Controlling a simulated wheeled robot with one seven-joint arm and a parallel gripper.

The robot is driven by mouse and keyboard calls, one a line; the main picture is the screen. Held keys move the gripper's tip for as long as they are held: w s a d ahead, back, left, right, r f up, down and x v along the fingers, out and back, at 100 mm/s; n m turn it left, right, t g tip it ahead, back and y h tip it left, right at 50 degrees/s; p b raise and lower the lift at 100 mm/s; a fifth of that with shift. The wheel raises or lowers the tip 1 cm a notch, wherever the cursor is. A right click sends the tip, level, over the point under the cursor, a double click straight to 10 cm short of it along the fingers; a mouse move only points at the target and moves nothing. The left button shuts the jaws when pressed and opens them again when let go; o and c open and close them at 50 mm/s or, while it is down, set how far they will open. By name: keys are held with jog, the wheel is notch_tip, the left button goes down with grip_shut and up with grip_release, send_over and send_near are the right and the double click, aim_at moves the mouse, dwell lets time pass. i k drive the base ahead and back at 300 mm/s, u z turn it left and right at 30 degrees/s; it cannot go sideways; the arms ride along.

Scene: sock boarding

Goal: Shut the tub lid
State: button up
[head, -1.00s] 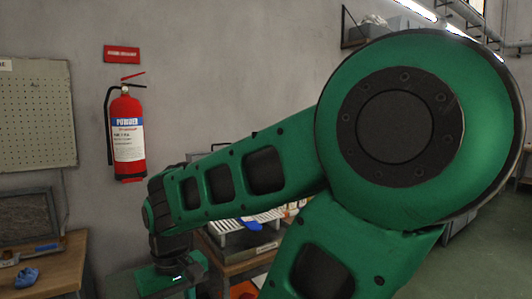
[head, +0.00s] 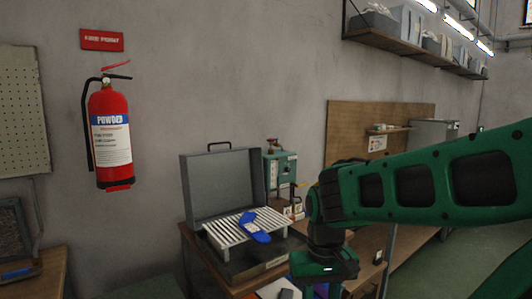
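My green gripper (head: 324,268) hangs down at the lower middle of the head view, in front of the bench. Its fingers are not clear, so I cannot tell whether it is open or shut. To its left stands a grey hinged unit (head: 222,183) with its handled lid raised upright. A slatted rack (head: 222,236) lies at its base, and a blue sock-shaped piece (head: 254,228) rests on the slats. I cannot pick out a tub or its lid with certainty.
A green machine (head: 279,170) stands behind the rack, with small items beside it. The wooden bench (head: 196,247) runs to the right. A red fire extinguisher (head: 110,135) hangs on the wall. A shelf with grey bins (head: 402,40) is at upper right. Green floor is open at right.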

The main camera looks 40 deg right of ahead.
aim_at(256, 167)
jog(key=z, duration=0.65)
jog(key=i, duration=1)
jog(key=u, duration=0.05)
